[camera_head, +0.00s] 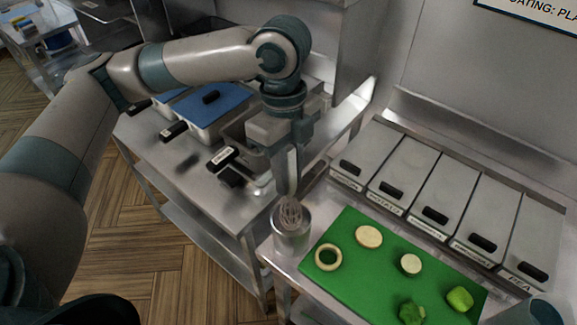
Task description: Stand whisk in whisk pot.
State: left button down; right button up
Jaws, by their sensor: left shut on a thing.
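The whisk (291,213) hangs with its wire head down, at the mouth of the whisk pot. The whisk pot (291,238) is a grey metal cylinder standing at the left end of the counter, beside the green board. My left gripper (288,188) is above the pot, shut on the whisk's upper part, and its fingers hide the handle. The lower wires seem to be inside the pot's rim; how deep they reach is hidden. My right gripper is not in view.
A green cutting board (349,283) with several vegetable pieces lies right of the pot. Lidded metal bins (437,200) line the back. A steel counter with blue-lidded containers (212,103) stands at left.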

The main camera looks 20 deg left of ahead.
pick_arm(q)
jog(key=shift+f+b, duration=0.7)
jog(key=shift+f, duration=1.75)
jog(key=c, duration=1.5)
grip_release()
jog(key=shift+o, duration=0.2)
jog(key=r+b, duration=0.1)
jog(key=r, duration=0.4)
jog(key=w+r+b, duration=0.1)
jog(key=r, duration=0.4)
jog(key=a+r, duration=0.1)
jog(key=r, duration=0.4)
jog(key=shift+w+r+b, duration=0.3)
jog(key=shift+b, duration=0.1)
jog(key=shift+a+r, duration=0.15)
jog(key=shift+r, duration=0.65)
